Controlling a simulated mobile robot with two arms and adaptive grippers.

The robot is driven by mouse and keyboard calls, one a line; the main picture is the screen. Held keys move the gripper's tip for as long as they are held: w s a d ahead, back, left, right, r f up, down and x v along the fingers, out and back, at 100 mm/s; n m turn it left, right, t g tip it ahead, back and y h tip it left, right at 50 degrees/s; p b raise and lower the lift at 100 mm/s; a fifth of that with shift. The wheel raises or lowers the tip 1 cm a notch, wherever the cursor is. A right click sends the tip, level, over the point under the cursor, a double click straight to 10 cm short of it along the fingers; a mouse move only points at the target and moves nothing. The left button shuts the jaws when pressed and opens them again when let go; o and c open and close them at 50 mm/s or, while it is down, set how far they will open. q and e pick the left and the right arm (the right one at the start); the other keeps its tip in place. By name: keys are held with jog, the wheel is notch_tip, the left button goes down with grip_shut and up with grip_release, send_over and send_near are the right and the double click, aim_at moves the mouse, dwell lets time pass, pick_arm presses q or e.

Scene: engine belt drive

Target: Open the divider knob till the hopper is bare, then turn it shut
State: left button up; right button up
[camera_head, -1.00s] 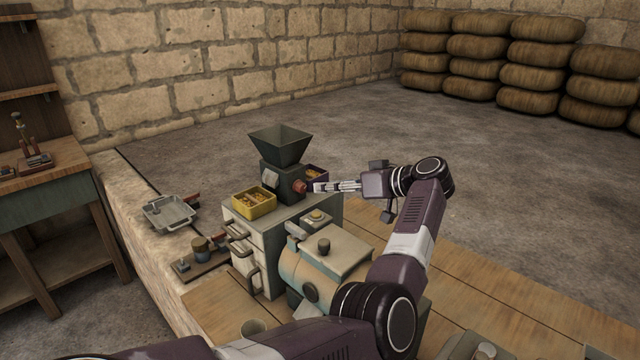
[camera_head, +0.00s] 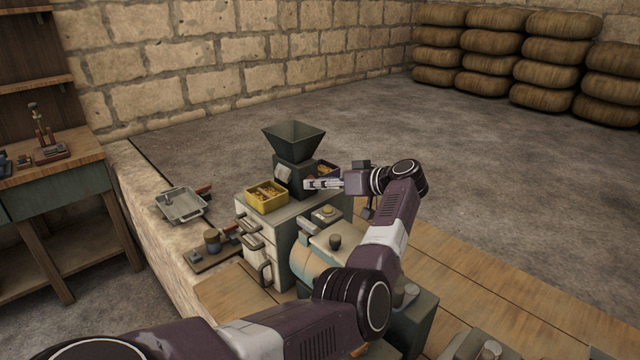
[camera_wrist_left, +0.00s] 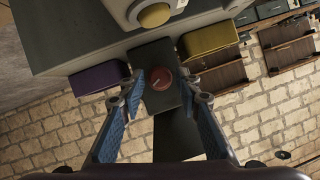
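The dark green hopper (camera_head: 294,143) sits on the dark divider body (camera_head: 283,175), on top of a pale cabinet. I see no pieces in the hopper's mouth, but its depth is hidden. The red divider knob (camera_wrist_left: 161,79) faces the left wrist camera; in the head view my gripper covers it. My left gripper (camera_head: 310,184) is at the knob. In the left wrist view its fingers (camera_wrist_left: 159,84) are apart, one on each side of the knob, with gaps showing. A yellow tray (camera_head: 266,204) and a purple tray (camera_head: 336,168), both holding yellowish pieces, flank the divider. My right gripper is out of view.
A cream and blue machine (camera_head: 318,262) stands close in front of the cabinet, under my left arm. A metal pan (camera_head: 180,205) lies on the stone ledge at left. A wooden bench (camera_head: 62,170) stands at far left. The floor behind the hopper is clear.

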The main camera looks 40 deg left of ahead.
pick_arm(q)
grip_shut()
jog(key=shift+s+n+t+p, duration=0.2)
jog(key=shift+n+t+p, duration=1.25)
jog(key=shift+n+p, duration=0.9)
jog(key=shift+s+n+t+p, duration=0.2)
jog(key=shift+n+t+p, duration=1.35)
jog(key=shift+p, duration=1.4)
